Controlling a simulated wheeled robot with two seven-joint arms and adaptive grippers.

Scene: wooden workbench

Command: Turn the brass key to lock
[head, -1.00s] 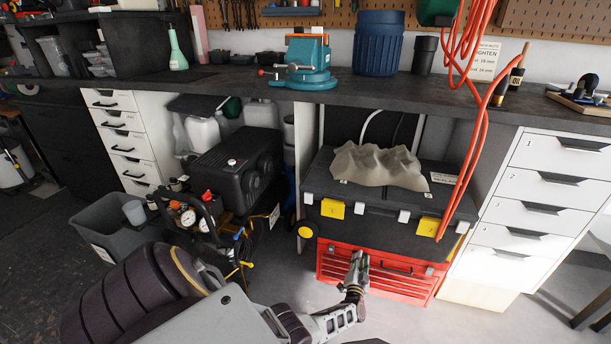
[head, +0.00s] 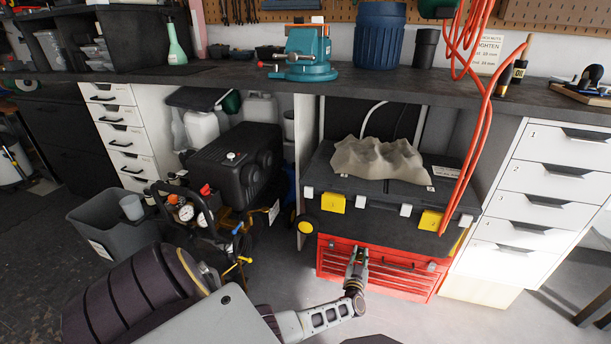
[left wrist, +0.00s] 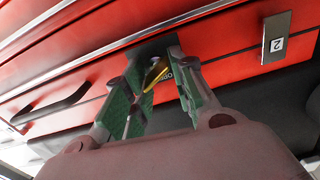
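The brass key (left wrist: 155,73) shows in the left wrist view, in front of a dark lock plate on the red tool chest (left wrist: 215,40). My left gripper (left wrist: 158,62) has its green-padded fingers apart, one on each side of the key. The key looks nearer the left-hand finger; I cannot tell whether it touches. In the head view the left gripper (head: 358,256) points at the front of the red chest (head: 405,285), and the key is too small to make out. My right gripper is in neither view.
A black case (head: 380,222) with yellow latches sits on the red chest, with a crumpled beige cloth (head: 380,160) on top. A compressor (head: 235,165) stands left and white drawers (head: 545,190) stand right. An orange hose (head: 470,165) hangs before the case's right end.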

